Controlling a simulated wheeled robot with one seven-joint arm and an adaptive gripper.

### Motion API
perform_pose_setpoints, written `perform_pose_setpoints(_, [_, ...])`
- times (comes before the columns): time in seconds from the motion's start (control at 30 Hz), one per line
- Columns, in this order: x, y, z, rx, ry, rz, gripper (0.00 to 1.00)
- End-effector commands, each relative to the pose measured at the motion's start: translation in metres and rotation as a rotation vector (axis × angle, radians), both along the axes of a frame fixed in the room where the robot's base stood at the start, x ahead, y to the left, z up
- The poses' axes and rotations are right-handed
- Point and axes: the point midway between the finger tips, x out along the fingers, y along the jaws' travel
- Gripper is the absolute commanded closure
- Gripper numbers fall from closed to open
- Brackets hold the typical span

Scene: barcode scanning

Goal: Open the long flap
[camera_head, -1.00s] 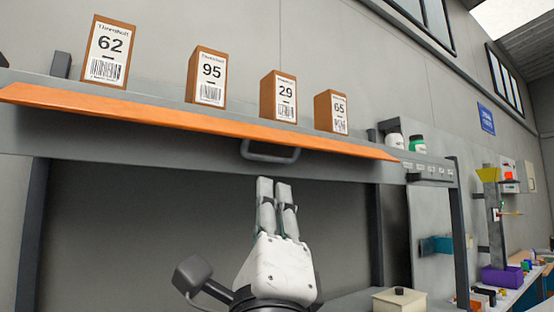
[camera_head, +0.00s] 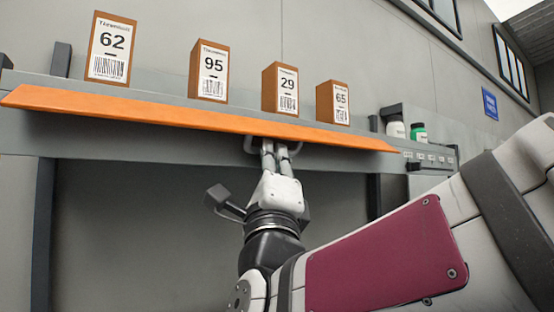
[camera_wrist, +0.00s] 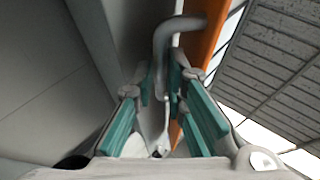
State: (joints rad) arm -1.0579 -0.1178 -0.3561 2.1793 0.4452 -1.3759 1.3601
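The long orange flap (camera_head: 180,114) runs along the front of the grey shelf, sloping down to the right. A grey loop handle (camera_head: 249,146) hangs under it near the middle. My gripper (camera_head: 275,150) is at this handle from below, with its fingertips just under the flap. In the wrist view the handle (camera_wrist: 160,45) reaches down between the two fingers of my gripper (camera_wrist: 161,82), with the orange flap (camera_wrist: 203,45) to its right. The fingers are apart, one on each side of the bar. No firm contact with the bar shows.
Several brown boxes with number labels, such as the one marked 95 (camera_head: 209,70), stand on the shelf (camera_head: 150,90) above the flap. White and green bottles (camera_head: 418,132) stand at its right end. My arm covers the lower right.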

Motion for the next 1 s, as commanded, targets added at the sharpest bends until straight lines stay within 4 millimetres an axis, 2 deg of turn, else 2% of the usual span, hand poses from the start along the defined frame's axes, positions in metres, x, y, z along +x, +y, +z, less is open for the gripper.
perform_pose_setpoints(0.27, [0.001,-0.001,-0.001,0.000,0.006,-0.001,1.00])
perform_pose_setpoints(0.47, [0.003,-0.010,0.000,-0.020,0.058,-0.012,1.00])
perform_pose_setpoints(0.73, [-0.013,-0.012,0.013,-0.112,0.172,-0.009,1.00])
perform_pose_setpoints(1.0, [-0.015,-0.011,0.012,-0.145,0.217,-0.003,1.00])
